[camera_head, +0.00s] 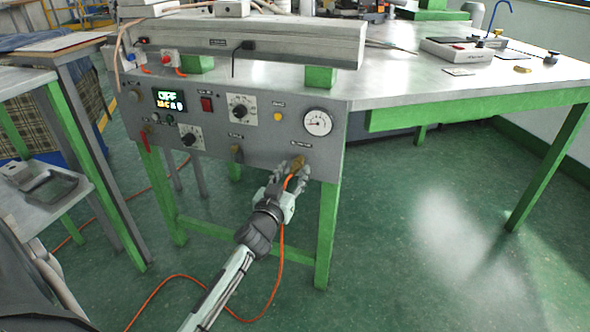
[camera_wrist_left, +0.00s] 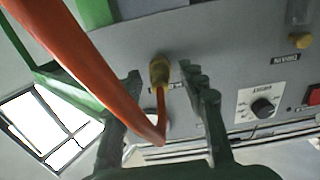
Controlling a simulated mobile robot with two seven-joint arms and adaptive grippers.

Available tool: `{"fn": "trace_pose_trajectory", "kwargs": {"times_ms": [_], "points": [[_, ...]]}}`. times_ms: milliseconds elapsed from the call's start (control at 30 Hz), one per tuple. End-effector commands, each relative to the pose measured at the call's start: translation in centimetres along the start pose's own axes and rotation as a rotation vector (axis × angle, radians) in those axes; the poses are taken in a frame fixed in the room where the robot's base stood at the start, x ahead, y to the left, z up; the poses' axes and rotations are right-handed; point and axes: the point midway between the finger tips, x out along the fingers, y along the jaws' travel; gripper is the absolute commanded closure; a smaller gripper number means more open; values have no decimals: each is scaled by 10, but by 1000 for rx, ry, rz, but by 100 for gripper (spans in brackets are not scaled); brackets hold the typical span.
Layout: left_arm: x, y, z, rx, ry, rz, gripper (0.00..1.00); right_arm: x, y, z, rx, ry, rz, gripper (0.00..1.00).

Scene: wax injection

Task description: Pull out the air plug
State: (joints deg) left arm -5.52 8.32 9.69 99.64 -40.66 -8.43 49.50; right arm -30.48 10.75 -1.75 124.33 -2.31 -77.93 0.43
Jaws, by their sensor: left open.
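The air plug, a brass-coloured fitting (camera_head: 297,162) with an orange hose, sits in the lower right of the grey machine panel (camera_head: 215,135). In the left wrist view the brass fitting (camera_wrist_left: 159,71) is at the panel, with the orange hose (camera_wrist_left: 85,65) looping from it across the view. My left gripper (camera_head: 291,174) is just in front of the plug. Its fingers (camera_wrist_left: 165,80) are open, one on each side of the fitting in the left wrist view. Whether either finger touches it I cannot tell. My right gripper is not in view.
The panel carries a pressure gauge (camera_head: 318,122), dials, a red switch (camera_head: 207,104) and a display (camera_head: 169,100). The orange hose (camera_head: 281,262) trails to the floor. Green table legs (camera_head: 328,235) stand beside my arm. The floor at right is clear.

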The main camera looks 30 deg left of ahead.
Motion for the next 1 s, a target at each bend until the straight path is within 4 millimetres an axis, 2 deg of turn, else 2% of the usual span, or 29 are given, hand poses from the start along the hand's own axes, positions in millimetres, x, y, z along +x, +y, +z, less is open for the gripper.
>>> {"fn": "trace_pose_trajectory", "kwargs": {"times_ms": [1000], "points": [[0, 0, 0, 0, 0, -1, 60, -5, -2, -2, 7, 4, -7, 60]]}}
